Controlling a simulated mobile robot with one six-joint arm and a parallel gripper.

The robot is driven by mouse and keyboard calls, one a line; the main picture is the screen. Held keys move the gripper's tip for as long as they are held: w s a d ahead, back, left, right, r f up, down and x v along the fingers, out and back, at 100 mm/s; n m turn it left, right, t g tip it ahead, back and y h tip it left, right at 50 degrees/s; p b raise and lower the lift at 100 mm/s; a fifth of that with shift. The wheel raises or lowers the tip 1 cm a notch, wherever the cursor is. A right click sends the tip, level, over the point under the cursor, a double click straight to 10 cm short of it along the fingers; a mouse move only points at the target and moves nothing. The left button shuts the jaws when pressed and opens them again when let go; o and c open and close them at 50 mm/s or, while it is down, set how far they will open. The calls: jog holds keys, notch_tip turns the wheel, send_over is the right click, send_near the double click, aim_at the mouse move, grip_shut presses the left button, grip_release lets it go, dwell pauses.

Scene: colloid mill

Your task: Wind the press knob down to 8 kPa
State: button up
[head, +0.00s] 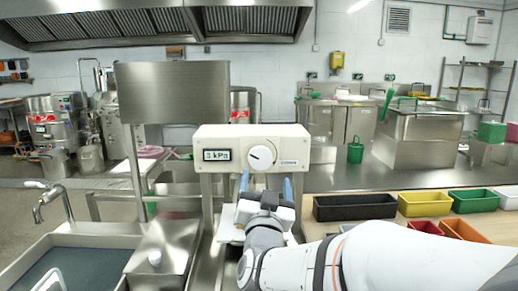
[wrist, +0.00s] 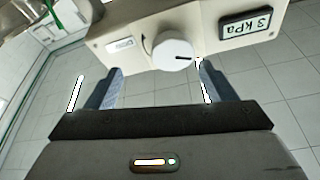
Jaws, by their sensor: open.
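The press knob (head: 262,157) is a round white dial with a dark pointer mark, on the front of a cream control box (head: 222,137). The box's display (head: 216,155) appears to read 3 kPa, and it also shows tilted in the wrist view (wrist: 250,23). My gripper (head: 266,178) is open and empty, its two blue-grey fingers pointing up just below the knob in the head view. In the wrist view the knob (wrist: 173,54) lies just beyond and between the fingertips (wrist: 160,68), closer to the right one. I see no clear contact.
A steel hopper panel (head: 172,92) stands left of and behind the box. A sink (head: 75,262) with a tap is at the left. Black (head: 355,207), yellow (head: 425,204) and green (head: 474,201) bins stand on the right counter. Space directly before the knob is clear apart from my arm.

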aim_at(260, 163)
jog(key=w+n, duration=0.1)
jog(key=w, duration=0.1)
jog(key=w+r+n+y, duration=0.1)
jog(key=w, duration=0.1)
jog(key=w+a+r+n+p, duration=0.1)
jog(key=w, duration=0.1)
jog(key=shift+w+r+n+t+y, duration=0.25)
jog(key=shift+n+t+y, duration=0.05)
jog(key=shift+n+t, duration=0.1)
jog(key=c, duration=1)
jog(key=shift+f+m+b, duration=0.1)
jog(key=shift+m+b, duration=0.3)
jog(key=shift+b, duration=0.7)
